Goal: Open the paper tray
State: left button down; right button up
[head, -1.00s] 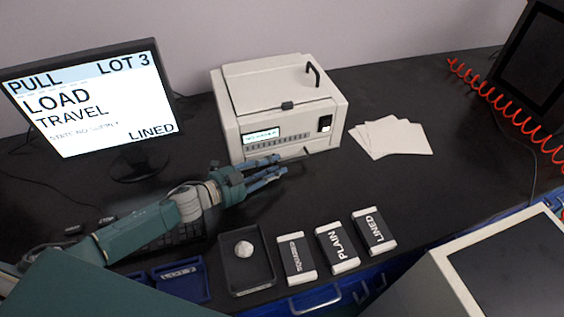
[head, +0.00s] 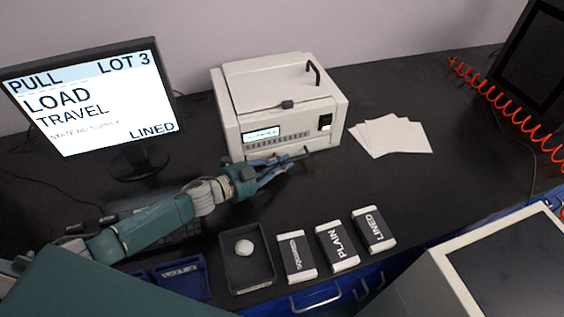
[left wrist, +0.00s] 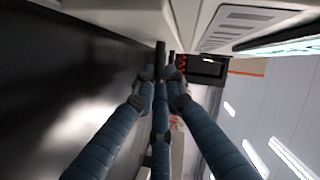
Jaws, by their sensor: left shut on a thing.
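The white printer (head: 280,100) stands on the dark table below the wall. Its paper tray front is a pale low strip, mostly hidden by my gripper in the head view, with a small dark handle (head: 303,153). My left gripper (head: 291,160) is at this handle, low at the printer's front. In the left wrist view, my blue fingers (left wrist: 160,80) close in around the dark handle (left wrist: 160,53), beside the pale printer front. The tray looks closed. My right gripper is not in view.
Loose white sheets (head: 390,136) lie right of the printer. A monitor (head: 90,100) stands at left. A black tray (head: 231,278) with a pale lump and three paper packs, squared (head: 297,258), plain (head: 337,245) and lined (head: 373,230), lie in front. Table between packs and printer is clear.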

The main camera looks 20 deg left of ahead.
pick_arm(q)
jog(key=s+d, duration=0.1)
jog(key=s, duration=0.1)
jog(key=s+d+r+p, duration=0.1)
jog(key=d, duration=0.1)
jog(key=shift+s, duration=0.35)
jog(key=shift+w+a, duration=0.1)
jog(key=c, duration=1.9)
grip_release()
jog(key=shift+f, duration=0.1)
jog(key=shift+f, duration=0.15)
jog(key=shift+s+a, duration=0.15)
jog(key=shift+s, duration=0.2)
jog(key=v, duration=1.1)
jog(key=shift+s+a, duration=0.15)
